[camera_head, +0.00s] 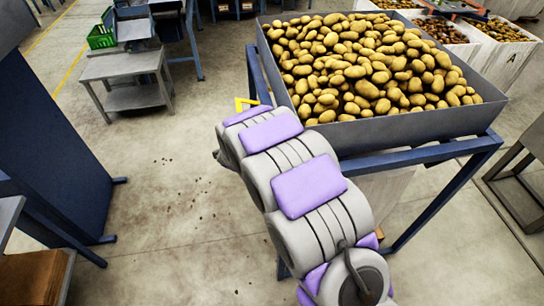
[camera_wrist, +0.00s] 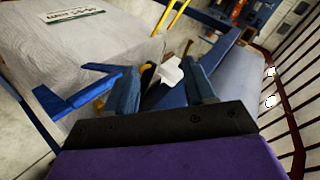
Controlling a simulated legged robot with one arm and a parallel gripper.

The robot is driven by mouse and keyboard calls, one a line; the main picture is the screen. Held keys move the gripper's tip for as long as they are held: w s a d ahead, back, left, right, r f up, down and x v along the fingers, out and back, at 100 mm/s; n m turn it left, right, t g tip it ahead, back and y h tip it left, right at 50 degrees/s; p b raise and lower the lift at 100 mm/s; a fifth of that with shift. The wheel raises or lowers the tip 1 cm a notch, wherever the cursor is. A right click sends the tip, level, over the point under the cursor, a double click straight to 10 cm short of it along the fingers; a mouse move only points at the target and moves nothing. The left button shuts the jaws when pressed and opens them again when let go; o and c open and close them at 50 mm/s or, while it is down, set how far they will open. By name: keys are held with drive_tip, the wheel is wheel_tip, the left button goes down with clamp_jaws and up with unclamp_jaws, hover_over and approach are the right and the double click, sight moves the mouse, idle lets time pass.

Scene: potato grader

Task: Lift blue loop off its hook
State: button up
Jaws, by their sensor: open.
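My gripper (camera_wrist: 160,85) is open, with one finger at each side of the middle in the wrist view. A small white piece (camera_wrist: 169,71) shows between or just beyond the fingers, with dark blue parts around it. A yellow bar (camera_wrist: 172,14) shows above it, and a short yellow end lies near the left finger. I cannot tell for sure which blue part is the loop, or whether a finger touches it. In the head view, my arm hides the gripper. A yellow bracket (camera_head: 246,103) shows just beyond the arm, beside the blue stand; no loop can be made out there.
A grey hopper full of potatoes (camera_head: 400,128) stands on a blue frame (camera_head: 440,153) close right of my arm. A grey table (camera_head: 122,66) with a green crate (camera_head: 101,37) stands back left. A dark blue panel (camera_head: 45,145) is at left. The floor between is open.

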wheel_tip(320, 180, down, 11)
drive_tip(key=s+a+m+t+h, duration=0.1)
drive_tip(key=a+m+t+h, duration=0.1)
drive_tip(key=m+t+h, duration=0.25)
drive_tip(key=s+d+f+m+t+h, duration=0.1)
drive_tip(key=s+d+f+t+h, duration=0.15)
drive_tip(key=s, duration=0.35)
drive_tip(key=s+d+f+m+t+h, duration=0.1)
drive_tip(key=s+f+m+t+h, duration=0.15)
drive_tip(key=s, duration=0.35)
drive_tip(key=shift+n+g+h, duration=0.3)
drive_tip(key=shift+g+h, duration=0.05)
drive_tip(key=b+x, duration=0.2)
drive_tip(key=x, duration=1.4)
drive_tip(key=shift+w+d+r, duration=0.1)
drive_tip(key=shift+w+d, duration=0.05)
drive_tip(key=shift+w, duration=0.05)
clamp_jaws()
